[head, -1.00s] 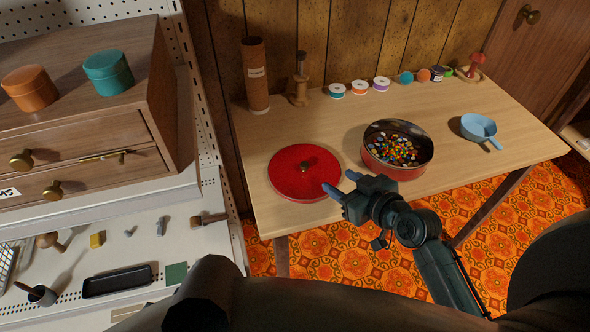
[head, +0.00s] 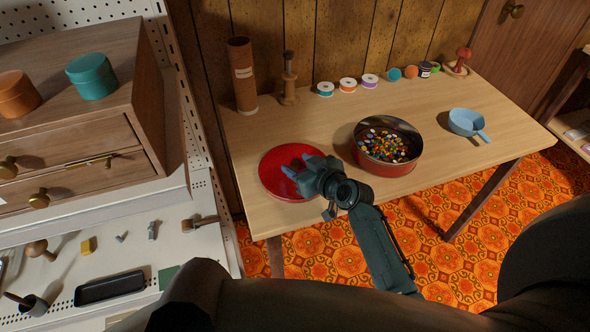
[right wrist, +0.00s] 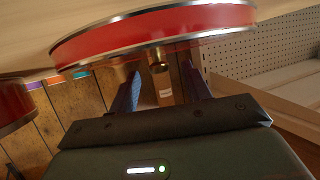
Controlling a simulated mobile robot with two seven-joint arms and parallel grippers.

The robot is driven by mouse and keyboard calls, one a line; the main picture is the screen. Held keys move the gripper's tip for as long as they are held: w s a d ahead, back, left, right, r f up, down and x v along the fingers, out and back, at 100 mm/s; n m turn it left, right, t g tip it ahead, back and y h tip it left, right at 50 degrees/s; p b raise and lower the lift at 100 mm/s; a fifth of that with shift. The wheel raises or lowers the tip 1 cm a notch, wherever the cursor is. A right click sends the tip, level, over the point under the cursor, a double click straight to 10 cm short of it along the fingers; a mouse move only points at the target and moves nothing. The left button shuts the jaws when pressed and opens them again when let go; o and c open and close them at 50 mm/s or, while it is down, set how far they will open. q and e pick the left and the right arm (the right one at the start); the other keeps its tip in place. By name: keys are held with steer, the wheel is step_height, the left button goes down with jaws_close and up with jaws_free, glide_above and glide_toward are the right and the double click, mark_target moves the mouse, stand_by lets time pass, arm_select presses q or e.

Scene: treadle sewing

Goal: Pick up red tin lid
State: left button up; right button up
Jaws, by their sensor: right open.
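The red tin lid (head: 272,179) lies flat on the wooden table at its left end. Its brass knob (right wrist: 158,62) shows in the right wrist view, between the two fingers and a little beyond them. My right gripper (head: 298,167) is over the lid in the head view, with blue fingertips apart around the middle of the lid; its open fingers also show in the right wrist view (right wrist: 163,85). The gripper hides the knob and the lid's right part in the head view. My left gripper is not in view.
The red tin (head: 374,167) full of colourful buttons stands just right of the lid. A cardboard tube (head: 243,76), a wooden spindle (head: 289,80) and several spools line the back. A blue pan (head: 466,122) sits at right. A shelf with drawers is at left.

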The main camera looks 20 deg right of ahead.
steer(key=shift+c, duration=0.2)
jaws_close()
stand_by(0.3)
